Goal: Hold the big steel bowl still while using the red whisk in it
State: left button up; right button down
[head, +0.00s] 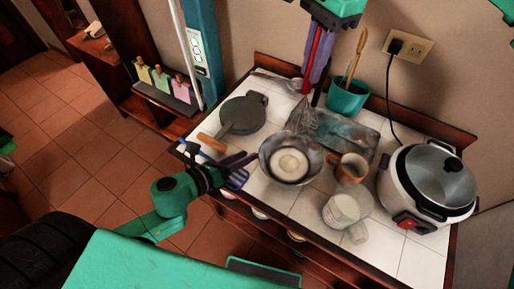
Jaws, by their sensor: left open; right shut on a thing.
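The big steel bowl (269,151) stands on the white tiled counter, with a pale round patch inside it. My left gripper (245,168) is open at the bowl's left side, its dark fingers close to the rim; I cannot tell whether they touch it. My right gripper (316,80) points down from the top, above the back of the counter. It is shut on the red whisk (309,62), whose red handle shows beside the purple fingers. The whisk's lower end is hard to make out, behind the bowl and apart from it.
A dark pan (241,114) lies behind left of the bowl. An orange mug (351,169), a clear jug (342,210) and a rice cooker (426,187) stand to the right.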

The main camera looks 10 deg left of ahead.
aim_at(273, 142)
pick_arm(q)
jog(key=x, duration=1)
jog(key=shift+w+a, duration=0.1)
grip_shut()
jog(key=shift+f, duration=0.1)
dwell(1.0)
